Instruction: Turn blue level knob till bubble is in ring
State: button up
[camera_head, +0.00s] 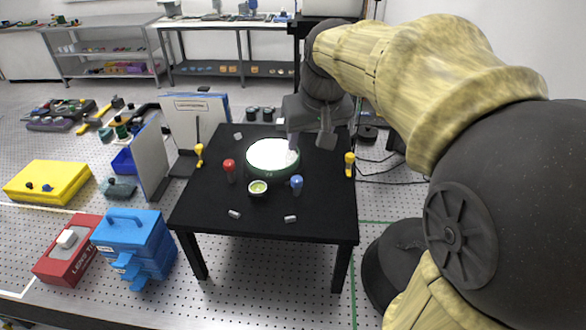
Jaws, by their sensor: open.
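The blue level knob (297,183) stands upright on the black table, at the front right of a round white plate with a green rim (272,173). A round bubble level (258,188) with a pale ring and yellow-green centre sits left of the blue knob. The bubble is too small to place against its ring. My gripper (310,144) is open and points down over the back right of the plate, behind the blue knob and apart from it. Nothing shows between its fingers.
A red knob (229,167) stands left of the plate. Yellow-topped posts stand at the left (199,152) and right (349,162) of the black table (265,212). Two small pale pieces lie near its front. White panels (150,158) stand at the left.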

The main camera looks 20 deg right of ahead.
aim_at(297, 179)
jog(key=shift+f, duration=0.1)
jog(key=p+x, duration=0.3)
jog(key=x, duration=1.4)
jog(key=shift+w+f+p, duration=0.1)
jog(key=shift+f+p, duration=0.1)
jog(key=shift+p, duration=0.15)
jog(key=c, duration=1)
jog(key=shift+o, duration=0.2)
